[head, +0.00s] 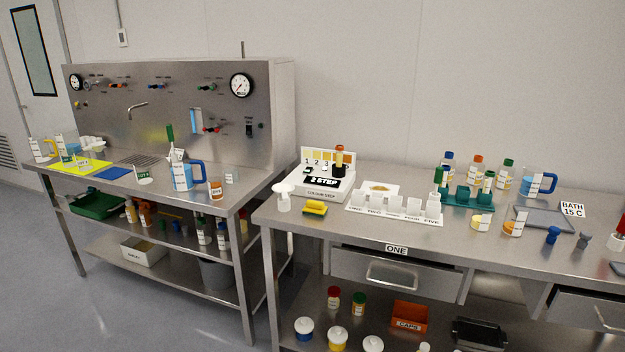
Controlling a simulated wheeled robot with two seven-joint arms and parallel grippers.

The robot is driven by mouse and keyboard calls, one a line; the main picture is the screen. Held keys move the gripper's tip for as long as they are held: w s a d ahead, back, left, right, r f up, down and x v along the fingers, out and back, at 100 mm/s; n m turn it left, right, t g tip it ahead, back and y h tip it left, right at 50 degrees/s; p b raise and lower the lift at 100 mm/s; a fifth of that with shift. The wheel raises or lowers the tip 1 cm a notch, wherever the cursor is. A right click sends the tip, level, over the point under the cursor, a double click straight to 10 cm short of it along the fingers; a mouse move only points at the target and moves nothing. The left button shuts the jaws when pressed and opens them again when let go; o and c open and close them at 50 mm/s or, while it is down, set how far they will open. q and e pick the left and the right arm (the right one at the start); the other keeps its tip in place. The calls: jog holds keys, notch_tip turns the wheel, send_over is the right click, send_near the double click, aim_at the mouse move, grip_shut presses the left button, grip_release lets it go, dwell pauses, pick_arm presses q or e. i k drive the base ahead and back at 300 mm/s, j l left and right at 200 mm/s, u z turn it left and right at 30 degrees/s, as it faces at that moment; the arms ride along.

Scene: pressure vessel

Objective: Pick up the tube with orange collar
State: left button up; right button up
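A small upright tube with an orange-brown band (339,152) near its top stands in a dark round holder (340,170) on the white colour-step box (322,190), on the right-hand steel bench. Its lower part is hidden by the holder. It is small in the picture, so I cannot be sure that the band is a collar. Neither of my grippers shows in the head view.
A teal rack (468,196), bottles and a blue-handled jug (537,184) stand to the right. A gap separates this bench from the left bench (225,205).

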aim_at(339, 150)
jog(key=i+j+u, duration=0.1)
jog(key=i+j, duration=0.45)
jog(key=i, duration=0.25)
jog(key=i+j+u, duration=0.15)
jog(key=i, duration=0.25)
jog(key=i+j, duration=0.3)
jog(key=i, duration=0.15)
jog(key=i+j+u, duration=0.15)
jog(key=i, duration=0.25)
jog(key=i+l, duration=0.25)
jog(key=i, duration=0.2)
jog(key=u, duration=0.05)
